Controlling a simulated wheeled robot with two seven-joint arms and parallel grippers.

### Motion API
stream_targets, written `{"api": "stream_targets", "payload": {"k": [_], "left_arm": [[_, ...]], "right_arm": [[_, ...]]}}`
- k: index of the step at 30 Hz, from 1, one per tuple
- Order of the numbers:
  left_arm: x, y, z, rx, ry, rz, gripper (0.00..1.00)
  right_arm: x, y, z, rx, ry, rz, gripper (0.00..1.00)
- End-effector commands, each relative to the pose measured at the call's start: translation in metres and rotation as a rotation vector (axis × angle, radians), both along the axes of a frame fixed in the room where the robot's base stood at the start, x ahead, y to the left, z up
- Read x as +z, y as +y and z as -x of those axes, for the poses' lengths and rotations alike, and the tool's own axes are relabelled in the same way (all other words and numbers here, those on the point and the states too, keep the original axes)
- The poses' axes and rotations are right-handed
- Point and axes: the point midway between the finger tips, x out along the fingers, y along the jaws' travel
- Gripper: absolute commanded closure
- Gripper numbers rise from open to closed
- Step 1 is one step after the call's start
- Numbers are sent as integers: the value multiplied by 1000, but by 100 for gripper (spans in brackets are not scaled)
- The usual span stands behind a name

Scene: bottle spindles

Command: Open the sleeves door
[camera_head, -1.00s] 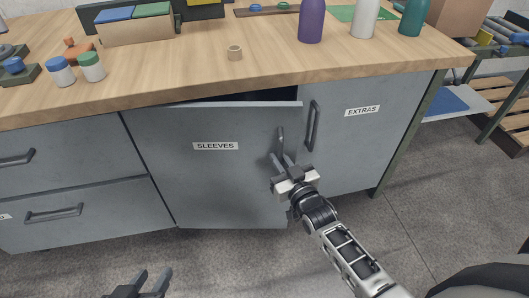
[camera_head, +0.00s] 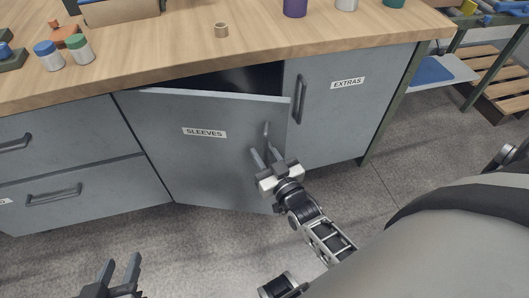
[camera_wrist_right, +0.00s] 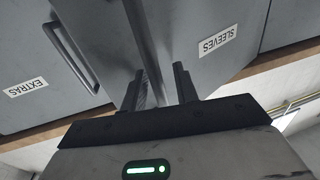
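The grey sleeves door (camera_head: 185,155) stands partly open, with a dark gap along its top and right edge. Its label also shows upside down in the right wrist view (camera_wrist_right: 217,42). The sleeves door handle (camera_head: 266,131) is a dark upright bar near the door's right edge. My right gripper (camera_head: 264,152) is at this handle, with a finger on either side of it. My left gripper (camera_head: 121,265) is open and empty, low in front of the cabinet.
The extras door (camera_head: 340,125) is shut, right of the opening. Shut drawers (camera_head: 70,190) are on the left. The grey floor (camera_head: 190,250) before the door is clear.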

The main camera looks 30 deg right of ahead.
Motion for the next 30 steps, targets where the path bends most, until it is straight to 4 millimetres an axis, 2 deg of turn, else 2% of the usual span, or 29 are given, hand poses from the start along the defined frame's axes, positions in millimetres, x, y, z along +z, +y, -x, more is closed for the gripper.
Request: {"api": "stream_targets", "payload": {"k": [5,12,18,28,30], "left_arm": [[1,0,0,0,2,-1,64],[6,0,0,0,0,-1,64],[5,0,1,1,6,-1,64],[5,0,1,1,6,-1,64],[5,1,0,1,6,-2,64]], "right_arm": [[0,-1,7,-1,2,0,70],[0,2,46,-1,4,0,70],[0,4,70,0,2,0,70],[0,4,75,0,0,0,70],[0,4,74,2,3,0,90]]}}
